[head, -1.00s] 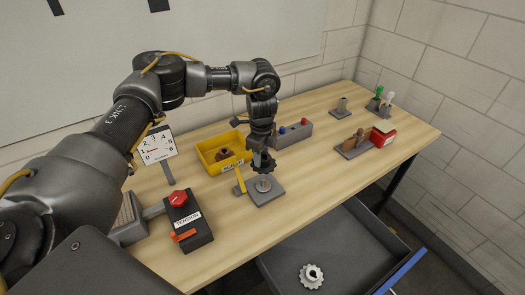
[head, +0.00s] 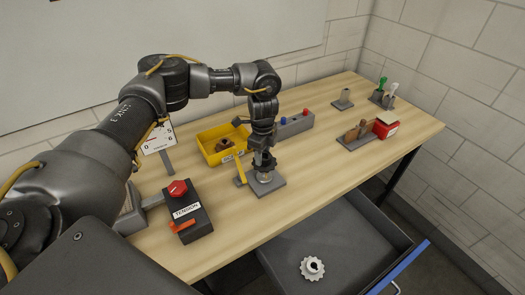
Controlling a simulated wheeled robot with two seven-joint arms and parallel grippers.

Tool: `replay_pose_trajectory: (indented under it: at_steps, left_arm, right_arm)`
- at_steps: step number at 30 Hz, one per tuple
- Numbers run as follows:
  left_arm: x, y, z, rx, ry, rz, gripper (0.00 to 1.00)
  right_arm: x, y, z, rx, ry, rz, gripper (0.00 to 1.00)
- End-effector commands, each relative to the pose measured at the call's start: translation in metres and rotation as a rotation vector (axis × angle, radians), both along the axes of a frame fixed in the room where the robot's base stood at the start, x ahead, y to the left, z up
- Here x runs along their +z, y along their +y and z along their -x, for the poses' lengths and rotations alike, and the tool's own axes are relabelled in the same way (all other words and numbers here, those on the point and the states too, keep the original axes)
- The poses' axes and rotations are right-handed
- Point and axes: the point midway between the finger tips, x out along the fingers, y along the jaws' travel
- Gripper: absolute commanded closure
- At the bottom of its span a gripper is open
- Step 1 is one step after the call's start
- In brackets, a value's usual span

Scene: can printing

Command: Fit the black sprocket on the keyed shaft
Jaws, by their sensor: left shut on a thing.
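My left gripper (head: 264,161) reaches down over the grey base plate (head: 274,189) on the bench. It is shut on a dark toothed piece, the black sprocket (head: 265,168), which is largely hidden by the fingers. The silver keyed shaft (head: 265,178) stands on the plate right under the sprocket. The sprocket sits at or just above the shaft's top; I cannot tell whether the shaft is in its bore. My right gripper is out of view.
A yellow bin (head: 209,146) with brown parts stands behind left. A yellow upright (head: 240,173) is beside the plate. A tension box (head: 187,214) with red knob is front left. The open drawer (head: 340,225) below holds a pale sprocket (head: 312,268).

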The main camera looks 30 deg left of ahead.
Motion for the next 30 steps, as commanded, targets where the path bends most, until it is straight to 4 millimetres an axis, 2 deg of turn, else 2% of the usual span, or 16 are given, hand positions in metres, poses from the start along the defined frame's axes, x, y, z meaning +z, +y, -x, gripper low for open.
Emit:
replay_pose_trajectory:
  at_steps: [1, 6, 30]
  left_arm:
    - [-0.0064, -0.0002, -0.0002, 0.001, -0.001, 0.000, 0.86]
    - [-0.0133, -0.0001, -0.0004, 0.001, -0.001, 0.000, 0.86]
    - [-0.0126, -0.0001, 0.0002, 0.000, 0.000, 0.000, 0.86]
  right_arm:
    - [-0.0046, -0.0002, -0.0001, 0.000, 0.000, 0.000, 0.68]
    - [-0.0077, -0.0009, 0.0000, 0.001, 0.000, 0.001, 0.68]
    - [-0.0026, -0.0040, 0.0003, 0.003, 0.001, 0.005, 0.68]
